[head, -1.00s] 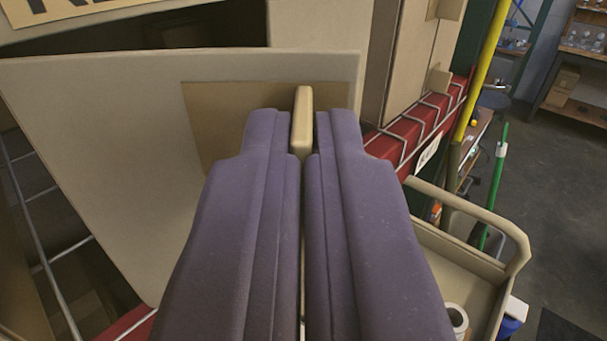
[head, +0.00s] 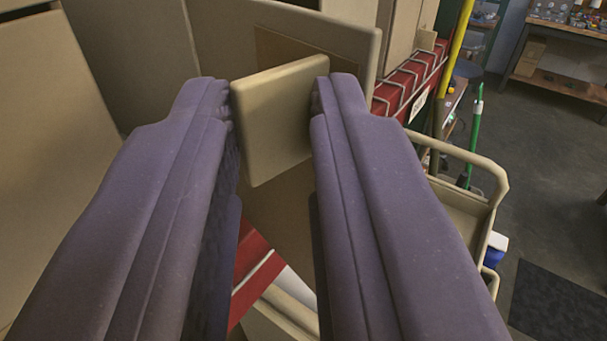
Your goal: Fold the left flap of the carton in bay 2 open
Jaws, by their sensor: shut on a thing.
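The carton flap (head: 350,42) is a tan cardboard panel beyond my gripper, with a browner patch near its top. A small cream square tab (head: 280,118) stands in front of this patch. My gripper (head: 278,88) is shut on the tab, its purple padded fingers wide apart on the tab's left and right edges. The tab sits turned between them, its broad face towards me. My fingers hide the lower flap and much of the carton. Large cardboard panels (head: 125,60) stand at the left. No bay number is readable.
A red rack beam (head: 418,72) with wire decking and a yellow post (head: 459,35) stand behind at right. A beige cart (head: 462,152) and a green pole (head: 475,125) are at right. Another red beam (head: 255,270) shows below, between my fingers. Floor is open at far right.

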